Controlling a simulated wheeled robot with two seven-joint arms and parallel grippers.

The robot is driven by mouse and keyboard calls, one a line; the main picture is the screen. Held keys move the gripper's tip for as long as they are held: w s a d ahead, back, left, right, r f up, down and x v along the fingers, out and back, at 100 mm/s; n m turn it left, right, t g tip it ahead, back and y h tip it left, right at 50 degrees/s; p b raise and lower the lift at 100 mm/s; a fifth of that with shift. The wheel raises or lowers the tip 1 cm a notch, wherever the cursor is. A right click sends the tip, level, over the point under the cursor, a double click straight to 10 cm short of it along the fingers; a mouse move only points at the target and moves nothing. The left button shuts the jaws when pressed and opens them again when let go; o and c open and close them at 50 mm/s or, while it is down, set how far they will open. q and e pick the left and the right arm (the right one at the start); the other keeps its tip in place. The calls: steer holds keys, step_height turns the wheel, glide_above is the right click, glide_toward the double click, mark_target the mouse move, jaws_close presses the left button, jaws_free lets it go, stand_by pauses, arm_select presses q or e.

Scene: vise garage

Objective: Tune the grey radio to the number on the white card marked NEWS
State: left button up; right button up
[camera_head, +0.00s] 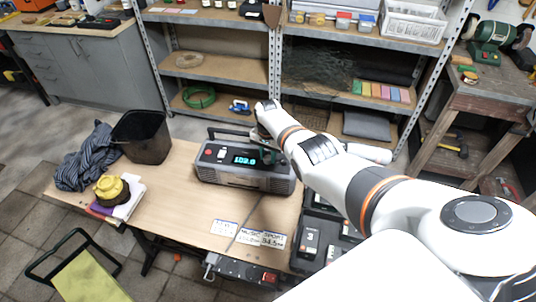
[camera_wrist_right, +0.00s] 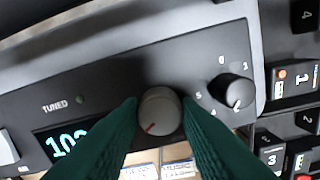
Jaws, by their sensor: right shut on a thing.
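The grey radio (camera_head: 232,177) stands on the wooden table; its lit display (camera_head: 245,159) seems to read 103.0. In the right wrist view the display (camera_wrist_right: 66,143) is partly cut off behind a finger, and the lamp (camera_wrist_right: 80,99) beside TUNED looks dim. My right gripper (camera_wrist_right: 160,108) is shut on the round grey tuning knob (camera_wrist_right: 160,113), whose red mark points down-left. White cards lie in front of the radio: a left one (camera_head: 224,227) too small to read for certain, and others that seem marked MUSIC (camera_head: 248,237) and SPORT (camera_head: 274,240). My left gripper is out of view.
A black knob (camera_wrist_right: 232,91) with a number scale sits right of the tuning knob. Dark numbered battery chargers or cases (camera_head: 310,241) stand at the table's right. A black bin (camera_head: 142,137), dark cloth (camera_head: 87,158) and yellow object (camera_head: 110,188) are at the left. Mid-left table is clear.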

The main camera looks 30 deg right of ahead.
mark_target(268, 157)
steer(key=shift+m, duration=1.1)
steer(key=o, duration=1)
step_height(268, 157, up, 6)
steer(key=p, duration=0.3)
steer(key=shift+r, duration=3.05)
